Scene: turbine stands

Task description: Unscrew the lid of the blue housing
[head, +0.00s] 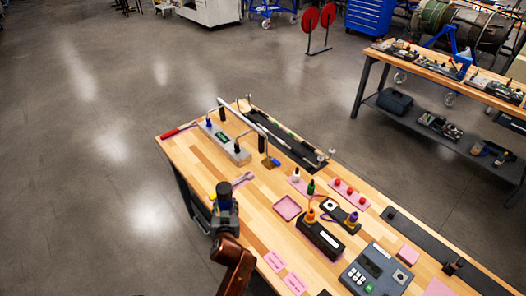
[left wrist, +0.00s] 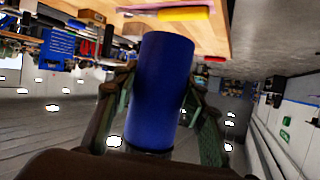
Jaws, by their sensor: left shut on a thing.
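The blue housing (left wrist: 160,85) is a plain blue cylinder that fills the middle of the left wrist view. My left gripper (left wrist: 158,115) is shut on it, with one finger on each side. I cannot make out a seam between lid and body. My right gripper is in neither view.
The wooden workbench (head: 262,208) holds a pink tray (head: 287,208), a black box (head: 320,240), a keypad device (head: 377,272) and small bottles. A grey fixture (head: 222,142) stands towards the back. Open floor (head: 90,190) lies left of the bench.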

